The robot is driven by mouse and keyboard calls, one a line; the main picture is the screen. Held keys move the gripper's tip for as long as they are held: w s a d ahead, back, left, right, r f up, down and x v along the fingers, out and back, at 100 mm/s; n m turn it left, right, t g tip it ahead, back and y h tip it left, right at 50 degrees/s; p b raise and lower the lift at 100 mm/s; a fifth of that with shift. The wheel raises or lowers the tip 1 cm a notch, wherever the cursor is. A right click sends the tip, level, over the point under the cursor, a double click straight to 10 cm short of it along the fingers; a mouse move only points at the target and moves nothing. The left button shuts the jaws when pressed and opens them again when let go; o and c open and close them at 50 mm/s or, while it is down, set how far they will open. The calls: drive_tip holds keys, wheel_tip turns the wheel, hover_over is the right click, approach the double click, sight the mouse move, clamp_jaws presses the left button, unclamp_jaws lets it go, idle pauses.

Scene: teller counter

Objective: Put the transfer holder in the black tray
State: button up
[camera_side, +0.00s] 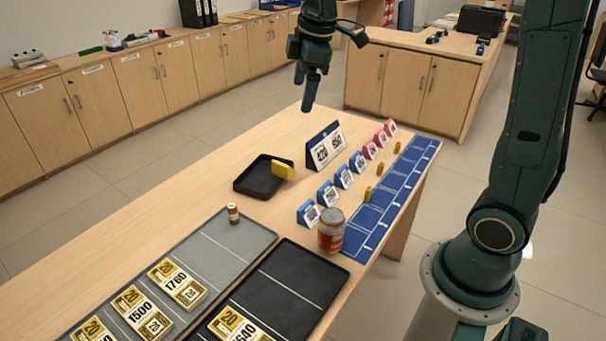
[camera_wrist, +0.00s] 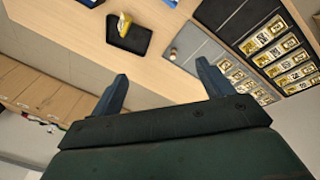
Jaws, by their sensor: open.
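The black tray (camera_side: 250,189) lies on the wooden counter, left of the standing cards. A yellow block-like piece (camera_side: 283,169), which appears to be the transfer holder, stands at the right side of the tray. In the wrist view the yellow piece (camera_wrist: 125,24) shows upright within the outline of the black tray (camera_wrist: 127,42). From these views I cannot tell whether it touches the rim. My gripper (camera_side: 310,92) is raised high above the counter's far side, well apart from both. In the wrist view my gripper (camera_wrist: 162,75) is open, with nothing between its fingers.
A calendar-like card (camera_side: 326,147), blue and pink tent cards and a blue marked strip (camera_side: 370,216) with small yellow pieces line the right side.

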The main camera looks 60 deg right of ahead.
drive_tip(key=s+a+m+t, duration=0.1)
drive_tip(key=s+a+m, duration=0.2)
drive_tip(key=s, duration=0.8)
drive_tip(key=s+a+f+m+t, duration=0.1)
drive_tip(key=s+a+m, duration=0.2)
drive_tip(key=s+m, duration=0.3)
drive_tip(key=s, duration=0.5)
drive_tip(key=shift+s+t, duration=0.35)
drive_tip(key=shift+t, duration=0.05)
drive_tip(key=shift+o, duration=0.4)
drive_tip(key=shift+w+r, duration=0.1)
drive_tip(key=shift+w, duration=0.05)
drive_tip(key=w+d+r+m+g, duration=0.1)
drive_tip(key=w+d+m, duration=0.3)
drive_tip(key=w, duration=0.8)
drive_tip(key=w+d+m+g, duration=0.2)
drive_tip(key=w+m, duration=0.3)
drive_tip(key=w, duration=0.6)
drive_tip(key=w+d+f+m+g, duration=0.1)
drive_tip(key=w+d+f+m, duration=0.3)
drive_tip(key=w+d+f, duration=0.2)
drive_tip(key=w+d+f+m+g, duration=0.1)
drive_tip(key=w+d+f+m, duration=0.4)
drive_tip(key=w+f, duration=0.5)
wheel_tip(320, 180, down, 3)
drive_tip(key=shift+w+d+f+g, duration=0.1)
drive_tip(key=shift+w+d+g, duration=0.05)
drive_tip(key=shift+d+g, duration=0.2)
